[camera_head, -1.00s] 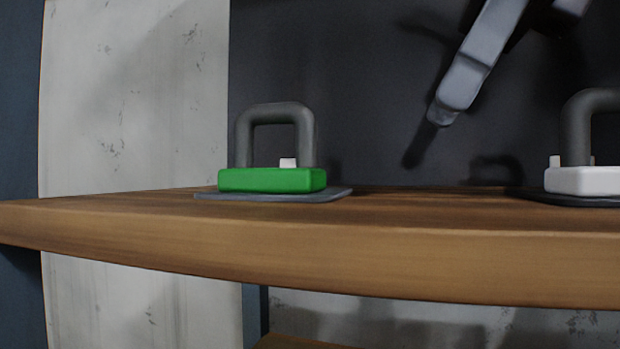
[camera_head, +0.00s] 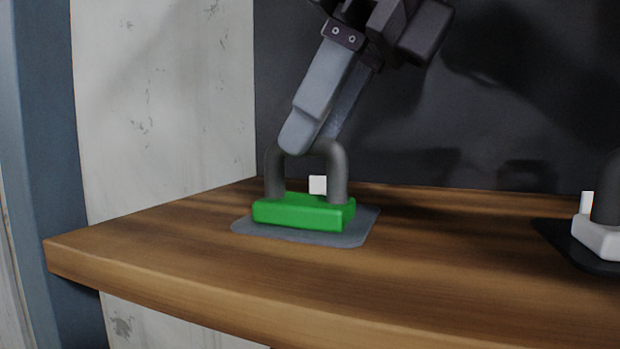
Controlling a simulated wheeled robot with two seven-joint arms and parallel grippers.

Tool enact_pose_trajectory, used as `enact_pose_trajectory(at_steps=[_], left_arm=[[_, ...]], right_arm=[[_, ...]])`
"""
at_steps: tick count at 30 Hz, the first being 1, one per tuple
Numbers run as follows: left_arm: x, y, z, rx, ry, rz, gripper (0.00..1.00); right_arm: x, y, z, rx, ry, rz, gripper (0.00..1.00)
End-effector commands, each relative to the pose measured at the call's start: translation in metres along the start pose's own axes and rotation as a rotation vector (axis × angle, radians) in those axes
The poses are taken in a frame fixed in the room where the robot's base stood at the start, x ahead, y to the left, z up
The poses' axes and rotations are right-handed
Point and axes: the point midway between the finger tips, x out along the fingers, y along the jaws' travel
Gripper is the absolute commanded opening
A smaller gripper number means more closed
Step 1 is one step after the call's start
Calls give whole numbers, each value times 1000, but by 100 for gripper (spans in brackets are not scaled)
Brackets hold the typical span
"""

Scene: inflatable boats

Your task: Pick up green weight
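The green weight (camera_head: 303,211) has a green block base and a dark grey arched handle (camera_head: 337,175). It stands upright on a grey mat (camera_head: 345,237) on the wooden shelf. My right gripper (camera_head: 312,143) comes down from the top, tilted, with its fingertips at the top of the handle. One grey finger covers part of the handle's top bar, and the other finger is farther back. The two fingers are apart. Whether they touch the handle I cannot tell. My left gripper is not in view.
A white weight (camera_head: 597,238) with a dark handle stands on a black mat (camera_head: 567,249) at the right edge, partly cut off. The wooden shelf (camera_head: 455,260) is clear between the two mats. A dark wall panel (camera_head: 480,130) stands behind it.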

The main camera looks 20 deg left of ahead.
Motion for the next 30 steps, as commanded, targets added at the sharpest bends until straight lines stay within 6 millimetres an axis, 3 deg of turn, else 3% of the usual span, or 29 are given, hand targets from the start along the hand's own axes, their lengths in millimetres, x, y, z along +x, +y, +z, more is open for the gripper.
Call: enact_pose_trajectory(at_steps=[6,15,24,30], left_arm=[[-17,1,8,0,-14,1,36],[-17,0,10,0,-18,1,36],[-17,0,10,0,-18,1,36],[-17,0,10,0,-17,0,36]], right_arm=[[20,0,-2,2,2,2,40],[26,0,-3,1,0,1,40],[26,0,-3,1,0,1,2],[25,0,-2,1,-2,0,0]])
